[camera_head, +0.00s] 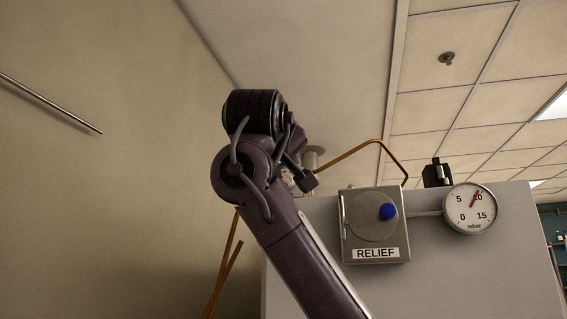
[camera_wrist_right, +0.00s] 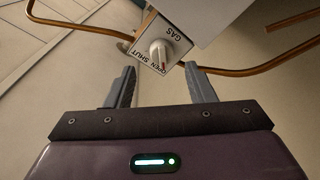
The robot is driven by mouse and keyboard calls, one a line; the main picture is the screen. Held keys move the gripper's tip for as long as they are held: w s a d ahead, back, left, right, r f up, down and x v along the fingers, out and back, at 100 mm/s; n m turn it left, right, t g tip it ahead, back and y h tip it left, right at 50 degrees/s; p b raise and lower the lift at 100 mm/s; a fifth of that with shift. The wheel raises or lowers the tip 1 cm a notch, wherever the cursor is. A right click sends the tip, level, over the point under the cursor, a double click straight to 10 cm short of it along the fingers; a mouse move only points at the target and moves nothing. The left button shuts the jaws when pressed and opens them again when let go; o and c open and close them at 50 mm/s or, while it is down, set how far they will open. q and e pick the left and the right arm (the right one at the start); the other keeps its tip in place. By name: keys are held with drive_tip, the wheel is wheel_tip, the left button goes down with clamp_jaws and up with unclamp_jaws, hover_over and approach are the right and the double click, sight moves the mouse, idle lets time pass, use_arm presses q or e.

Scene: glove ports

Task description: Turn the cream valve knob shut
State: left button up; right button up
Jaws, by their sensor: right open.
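The cream valve knob (camera_wrist_right: 160,52) shows in the right wrist view on a pale box (camera_wrist_right: 176,42) marked GAS, OPEN and SHUT. A small red mark on the knob's lower edge lies near the word OPEN. My right gripper (camera_wrist_right: 160,78) is open and empty, its two fingers apart below the knob in the picture. The knob lies beyond the gap between the fingertips, and no contact shows. In the head view my right arm rises to the wrist, which hides most of the gripper (camera_head: 303,180) and the valve. My left gripper is not in view.
A copper pipe (camera_wrist_right: 85,28) runs to the valve box, and another (camera_wrist_right: 245,72) leaves it on the right. In the head view a grey cabinet (camera_head: 450,280) carries a RELIEF box (camera_head: 352,228) with a blue knob (camera_head: 388,212), and a pressure gauge (camera_head: 470,222).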

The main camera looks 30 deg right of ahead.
drive_tip(key=x, duration=0.3)
drive_tip(key=shift+w+d+f+p, duration=0.2)
drive_tip(key=shift+d+f+p, duration=0.05)
drive_tip(key=shift+d+p, duration=0.15)
drive_tip(key=shift+a, duration=0.2)
drive_tip(key=shift+c, duration=1.2)
drive_tip(key=shift+w+d, duration=0.1)
drive_tip(key=c, duration=0.7)
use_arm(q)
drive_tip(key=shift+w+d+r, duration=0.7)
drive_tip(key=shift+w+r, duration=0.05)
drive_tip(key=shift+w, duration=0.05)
